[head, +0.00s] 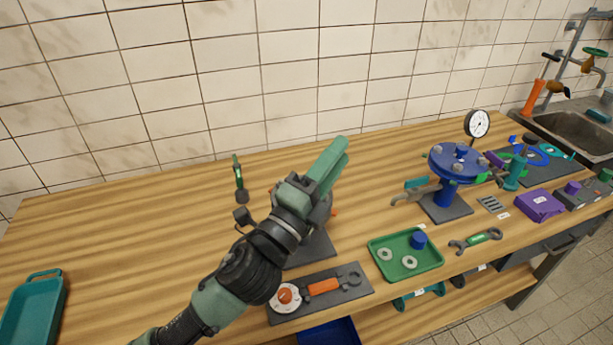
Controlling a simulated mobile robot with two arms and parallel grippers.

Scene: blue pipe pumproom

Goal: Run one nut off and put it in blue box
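A blue flanged fitting (445,190) stands on a dark base plate right of centre, with grey bolt heads or nuts (455,167) on its top flange. A grey tool with a teal part (416,189) reaches to its left side; whether it touches is unclear. A blue box (328,332) shows partly below the table's front edge, its inside mostly hidden. My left gripper (341,143) is raised over the table, pointing up and right, apart from the fitting. Its green fingers lie close together, and the gap between them is not clear. My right gripper is not in view.
A green tray (398,276) holds two washers and a blue round piece. A wrench (475,241) lies to its right. A dark mat (355,291) with an orange-handled tool is near the front. A gauge (477,124) stands behind the fitting. The table's left part is largely clear.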

